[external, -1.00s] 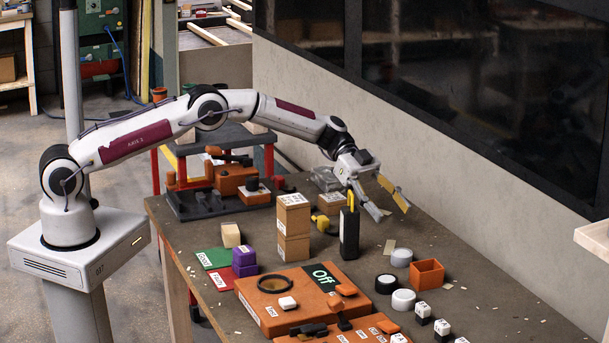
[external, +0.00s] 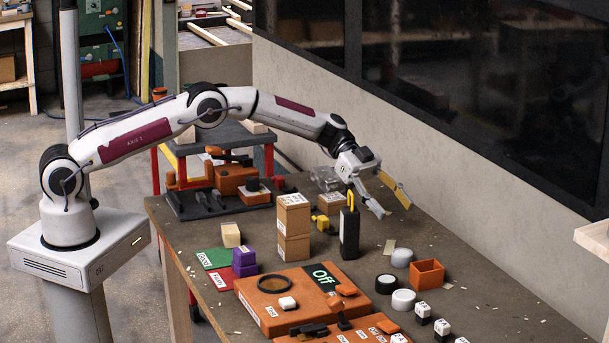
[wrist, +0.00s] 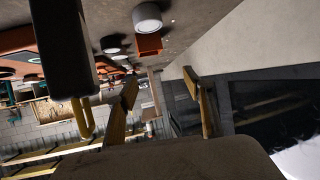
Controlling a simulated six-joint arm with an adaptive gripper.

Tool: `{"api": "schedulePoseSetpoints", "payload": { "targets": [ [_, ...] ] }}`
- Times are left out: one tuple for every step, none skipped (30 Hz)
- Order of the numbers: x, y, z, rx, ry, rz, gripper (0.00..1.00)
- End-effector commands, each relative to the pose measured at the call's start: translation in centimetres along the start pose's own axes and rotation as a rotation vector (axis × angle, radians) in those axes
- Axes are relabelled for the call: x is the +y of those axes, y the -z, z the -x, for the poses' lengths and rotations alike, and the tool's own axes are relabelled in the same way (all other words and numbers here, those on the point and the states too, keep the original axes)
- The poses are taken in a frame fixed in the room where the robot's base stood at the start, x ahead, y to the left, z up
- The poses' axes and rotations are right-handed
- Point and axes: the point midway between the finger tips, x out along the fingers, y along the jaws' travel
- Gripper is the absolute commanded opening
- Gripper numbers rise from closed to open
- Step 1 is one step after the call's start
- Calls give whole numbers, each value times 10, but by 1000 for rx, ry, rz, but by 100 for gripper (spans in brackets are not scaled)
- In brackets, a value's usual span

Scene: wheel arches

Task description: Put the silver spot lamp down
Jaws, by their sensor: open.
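The silver spot lamp appears to be the short grey-silver cylinder (external: 401,258) standing on the workbench (external: 470,300), left of the orange open box. In the wrist view a silver-rimmed cylinder (wrist: 147,18) shows near the top, apart from my fingers. My gripper (external: 389,201) is above the bench, behind the lamp and towards the wall. Its fingers are spread and nothing is between them. In the wrist view the open fingers (wrist: 160,88) are also empty.
A black block with a yellow handle (external: 349,232) stands close to my gripper; its dark body (wrist: 60,45) fills the wrist view's upper left. The orange box (external: 427,273), black roll (external: 386,284) and white roll (external: 403,299) surround the lamp. The wall (external: 480,170) borders the bench.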

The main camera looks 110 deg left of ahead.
Motion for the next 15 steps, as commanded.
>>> {"api": "schedulePoseSetpoints", "payload": {
  "targets": [
    [0,8,0,7,9,-6,52],
    [-1,13,-1,11,17,-10,52],
    [-2,22,-1,17,30,-18,52],
    [-3,28,-1,23,40,-23,52],
    [-4,36,-1,30,52,-30,52],
    [-5,48,-1,39,70,-38,52],
    [-6,56,-1,46,86,-44,52],
    [-7,66,-1,54,102,-53,52],
    [-8,80,0,64,125,-61,52],
    [-8,90,0,73,142,-68,52],
    [-9,101,1,80,161,-75,52],
    [-10,115,3,91,186,-82,52],
    [-10,124,3,97,204,-88,52],
    [-10,135,5,105,222,-93,52],
    [-10,148,7,114,247,-100,52]
  ]
}}
